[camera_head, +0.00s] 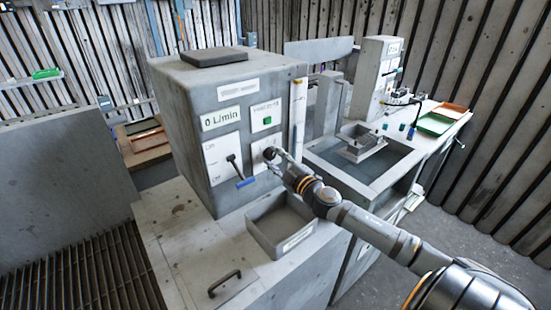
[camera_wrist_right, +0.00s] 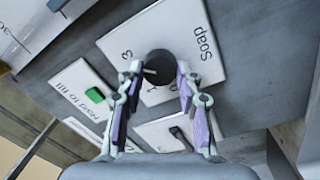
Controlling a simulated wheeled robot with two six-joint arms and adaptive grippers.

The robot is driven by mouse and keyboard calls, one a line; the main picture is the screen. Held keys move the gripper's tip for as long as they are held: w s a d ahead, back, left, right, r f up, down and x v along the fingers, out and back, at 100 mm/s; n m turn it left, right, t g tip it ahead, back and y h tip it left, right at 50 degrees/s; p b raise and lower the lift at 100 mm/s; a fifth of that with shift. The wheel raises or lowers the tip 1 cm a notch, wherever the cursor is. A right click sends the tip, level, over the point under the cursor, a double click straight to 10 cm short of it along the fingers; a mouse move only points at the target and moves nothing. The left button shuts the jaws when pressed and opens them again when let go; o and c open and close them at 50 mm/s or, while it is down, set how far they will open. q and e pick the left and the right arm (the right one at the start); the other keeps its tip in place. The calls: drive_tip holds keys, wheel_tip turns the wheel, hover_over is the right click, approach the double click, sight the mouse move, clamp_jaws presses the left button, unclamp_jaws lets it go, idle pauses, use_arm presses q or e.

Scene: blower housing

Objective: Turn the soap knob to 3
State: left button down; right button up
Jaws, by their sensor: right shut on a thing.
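The soap knob (camera_wrist_right: 160,64) is a dark round knob on a white plate (camera_wrist_right: 205,72) marked "Soap", with a "3" and at least one other number partly hidden. A short pale mark shows on the knob's lower left in the right wrist view; I cannot tell exactly which number it points at. My right gripper (camera_wrist_right: 158,76) has a finger on each side of the knob and is shut on it. In the head view my right gripper (camera_head: 273,156) reaches the front of the grey machine (camera_head: 217,95) and largely hides the knob. My left gripper is not in view.
Left of the knob is a lever with a blue handle (camera_head: 246,182). Above are a "0 L/min" display (camera_head: 220,118) and a green button (camera_head: 267,120), labelled "Hold to fill" in the wrist view. A grey bin (camera_head: 280,228) stands below my right arm.

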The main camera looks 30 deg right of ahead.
drive_tip(key=shift+r+m, duration=0.1)
drive_tip(key=shift+m, duration=0.4)
drive_tip(key=o, duration=1.1)
drive_tip(key=shift+w, duration=0.1)
drive_tip(key=shift+o, duration=0.2)
